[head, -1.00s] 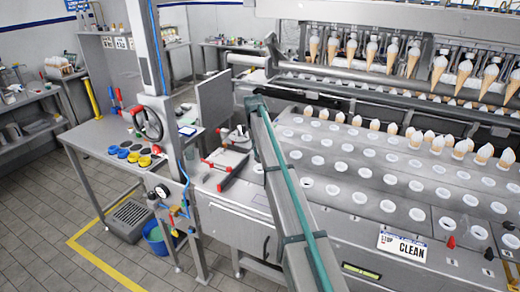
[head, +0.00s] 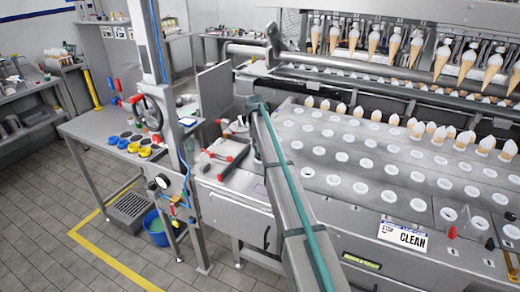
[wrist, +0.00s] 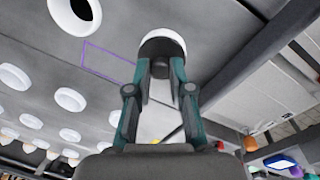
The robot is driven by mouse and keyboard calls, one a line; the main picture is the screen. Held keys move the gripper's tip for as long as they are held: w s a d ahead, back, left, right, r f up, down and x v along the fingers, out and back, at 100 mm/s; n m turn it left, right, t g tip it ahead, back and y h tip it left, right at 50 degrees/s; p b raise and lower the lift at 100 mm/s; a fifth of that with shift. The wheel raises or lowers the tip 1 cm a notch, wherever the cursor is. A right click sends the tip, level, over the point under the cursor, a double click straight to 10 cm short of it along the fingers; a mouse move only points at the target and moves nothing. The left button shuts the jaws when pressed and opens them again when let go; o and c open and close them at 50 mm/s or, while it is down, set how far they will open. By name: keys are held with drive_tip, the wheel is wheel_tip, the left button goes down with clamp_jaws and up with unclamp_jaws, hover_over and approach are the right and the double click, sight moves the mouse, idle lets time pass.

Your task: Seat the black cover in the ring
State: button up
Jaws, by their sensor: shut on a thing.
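My gripper (wrist: 160,72) is shut on the black cover (wrist: 161,50), a small dark piece between its fingertips in the wrist view. A white ring (wrist: 180,39) in the grey plate shows as a pale arc around the far side of the cover. The cover overlaps the ring's opening in this view. I cannot tell whether it is above the ring or inside it. In the head view my arm runs up the middle, and I cannot make out the fingertips, the held cover or this ring.
The grey plate (head: 345,185) carries rows of other white rings, with cones standing in some at the back. A side table (head: 90,128) at left holds blue and yellow round pieces. Red-handled clamps (head: 222,150) lie left of my arm.

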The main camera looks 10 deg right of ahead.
drive_tip(key=o, duration=0.9)
drive_tip(key=shift+o, duration=0.2)
wheel_tip(320, 180, up, 12)
drive_tip(key=a, duration=0.1)
drive_tip(key=shift+a, duration=0.15)
